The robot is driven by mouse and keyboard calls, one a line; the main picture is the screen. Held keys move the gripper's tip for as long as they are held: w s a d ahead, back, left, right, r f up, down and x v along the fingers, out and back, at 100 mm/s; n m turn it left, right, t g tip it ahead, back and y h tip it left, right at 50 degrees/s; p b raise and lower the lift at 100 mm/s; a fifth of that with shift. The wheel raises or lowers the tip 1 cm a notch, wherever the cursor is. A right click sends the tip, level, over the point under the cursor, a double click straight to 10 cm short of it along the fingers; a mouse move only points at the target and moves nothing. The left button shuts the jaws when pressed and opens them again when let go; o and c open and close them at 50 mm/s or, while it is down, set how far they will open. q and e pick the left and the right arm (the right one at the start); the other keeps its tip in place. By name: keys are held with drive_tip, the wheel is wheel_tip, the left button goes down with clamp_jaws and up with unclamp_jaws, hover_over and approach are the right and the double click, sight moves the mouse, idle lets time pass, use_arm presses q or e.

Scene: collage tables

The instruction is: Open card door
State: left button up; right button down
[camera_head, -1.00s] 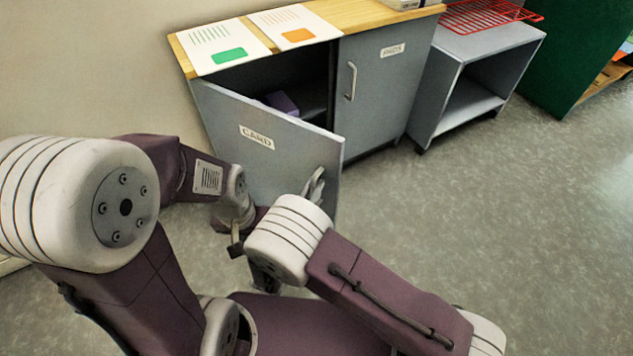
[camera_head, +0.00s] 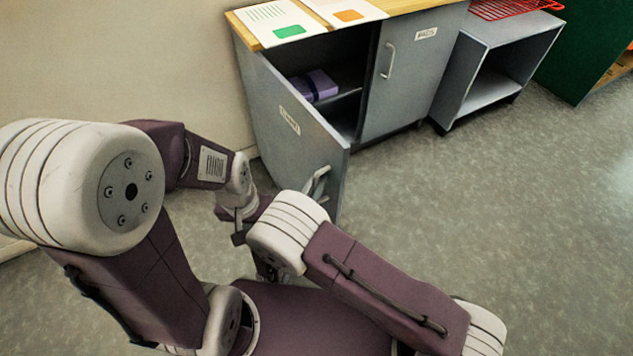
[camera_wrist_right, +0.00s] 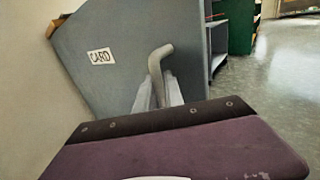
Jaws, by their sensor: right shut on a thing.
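The card door (camera_head: 285,150) is a grey cabinet door, swung part way open toward me. It bears a white CARD label (camera_head: 290,119), which also shows in the right wrist view (camera_wrist_right: 100,57). Its handle (camera_wrist_right: 158,58) is a bent grey bar near the door's free edge. My right gripper (camera_head: 317,185) is at this handle, shut on it; in the right wrist view its fingers (camera_wrist_right: 158,95) stand on either side of the bar. The wrist hides part of the grip. My left arm comes in from the left, and its gripper end (camera_head: 240,235) is partly hidden, its jaws unclear.
Inside the cabinet, a purple bundle (camera_head: 315,85) lies on a shelf. The neighbouring door (camera_head: 405,75) is closed. Papers (camera_head: 275,22) lie on the wooden top. A grey open shelf unit (camera_head: 490,85) stands to the right. The floor (camera_head: 480,200) at right is clear.

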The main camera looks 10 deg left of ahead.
drive_tip(key=c, duration=1.5)
unclamp_jaws()
drive_tip(key=shift+o, duration=0.2)
